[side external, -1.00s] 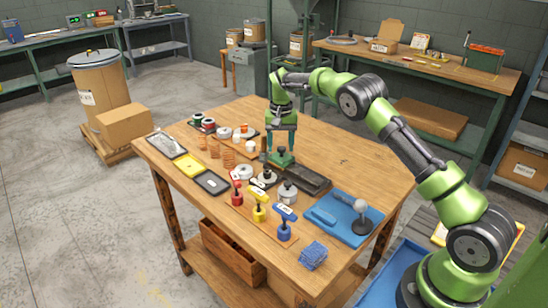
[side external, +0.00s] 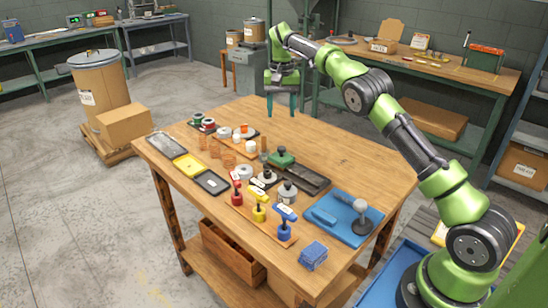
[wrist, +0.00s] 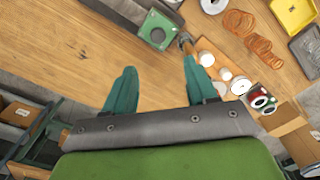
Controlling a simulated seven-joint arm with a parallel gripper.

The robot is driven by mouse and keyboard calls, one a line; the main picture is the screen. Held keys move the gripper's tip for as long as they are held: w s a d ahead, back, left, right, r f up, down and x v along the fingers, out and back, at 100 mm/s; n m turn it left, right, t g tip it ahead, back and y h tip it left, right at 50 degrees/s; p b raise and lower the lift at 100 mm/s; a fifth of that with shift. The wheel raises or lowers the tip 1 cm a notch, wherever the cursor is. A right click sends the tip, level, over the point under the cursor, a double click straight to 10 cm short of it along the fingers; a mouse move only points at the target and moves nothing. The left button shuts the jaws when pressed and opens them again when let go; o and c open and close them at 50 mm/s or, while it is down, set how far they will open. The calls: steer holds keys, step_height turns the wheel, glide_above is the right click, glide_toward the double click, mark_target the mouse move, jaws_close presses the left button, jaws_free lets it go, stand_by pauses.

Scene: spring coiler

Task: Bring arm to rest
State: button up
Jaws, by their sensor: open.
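My gripper (side external: 281,106) is open and empty, its two teal fingers pointing down above the far part of the wooden table (side external: 345,150). In the wrist view my gripper (wrist: 157,90) shows its fingers spread wide with only bare tabletop between them. My green and black arm reaches in from the right. A green block with a dark knob (side external: 281,158) sits on the table in front of the gripper, clear of it. It also shows in the wrist view as a green square block (wrist: 160,28).
Copper coils (side external: 228,158), spools (side external: 207,124), a yellow tray (side external: 188,166), and red, yellow and blue handled tools (side external: 259,210) crowd the table's left and front. A blue mat (side external: 345,232) lies at the right front. The back right of the table is clear.

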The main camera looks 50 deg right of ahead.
steer(key=shift+d, duration=0.1)
steer(key=s+a+r+n+t, duration=0.1)
steer(key=s+a, duration=0.4)
steer(key=s, duration=0.6)
steer(key=s+a+r+n+t+y, duration=0.1)
steer(key=s+a+r+n+t, duration=0.1)
steer(key=s+a, duration=0.4)
steer(key=s+a+r+n+t+y, duration=0.1)
steer(key=s+a, duration=0.5)
steer(key=s, duration=1)
steer(key=shift+r+n+t, duration=0.5)
steer(key=shift+r+t, duration=0.65)
steer(key=shift+t, duration=0.45)
